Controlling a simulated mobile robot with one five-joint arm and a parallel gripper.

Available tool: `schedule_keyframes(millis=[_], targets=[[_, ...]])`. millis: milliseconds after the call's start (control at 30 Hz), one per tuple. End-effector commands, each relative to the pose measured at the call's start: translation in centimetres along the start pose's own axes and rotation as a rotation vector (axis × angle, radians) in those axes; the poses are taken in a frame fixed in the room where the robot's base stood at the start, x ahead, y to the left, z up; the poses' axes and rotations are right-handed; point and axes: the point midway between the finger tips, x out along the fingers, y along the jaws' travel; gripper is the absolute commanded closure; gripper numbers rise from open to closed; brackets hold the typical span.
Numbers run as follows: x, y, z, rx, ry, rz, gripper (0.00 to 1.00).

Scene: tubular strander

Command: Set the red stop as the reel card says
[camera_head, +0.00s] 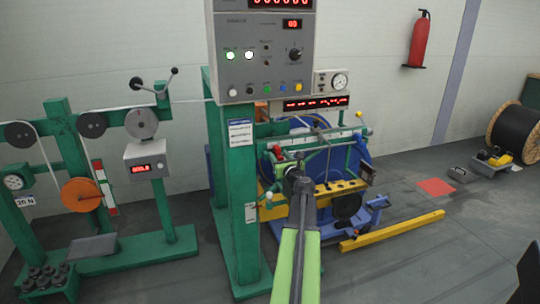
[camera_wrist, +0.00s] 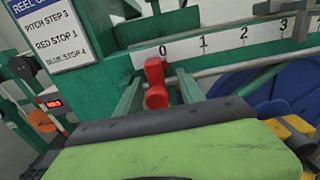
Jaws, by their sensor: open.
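The red stop (camera_wrist: 154,72) sits on the rail just under the 0 of the white scale strip (camera_wrist: 225,41) in the wrist view. The reel card (camera_wrist: 58,38) at upper left reads pitch step 3, red stop 1 and, less clearly, blue stop 4. My gripper (camera_wrist: 161,80) is open, with one finger on each side of the red stop. Whether either finger touches it cannot be told. In the head view the card (camera_head: 241,133) hangs on the green post, and the red stop (camera_head: 277,151) is small behind my arm.
A grey control box (camera_head: 262,50) is on the green post (camera_head: 240,210) close to my arm. A blue reel (camera_head: 345,150) stands behind the rail. A yellow floor bar (camera_head: 392,230) lies at right. Open floor shows at right.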

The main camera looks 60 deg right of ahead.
Motion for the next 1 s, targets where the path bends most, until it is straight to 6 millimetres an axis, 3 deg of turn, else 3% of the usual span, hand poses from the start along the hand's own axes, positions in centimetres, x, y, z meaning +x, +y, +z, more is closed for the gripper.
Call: schedule_keyframes(millis=[300,667,1000], targets=[[0.33,0.24,0.0,0.0,0.0,0.004,0.54],[0.35,0.35,0.0,0.0,0.0,0.005,1.0],[0.35,0.4,-0.01,0.0,0.0,0.006,1.0]])
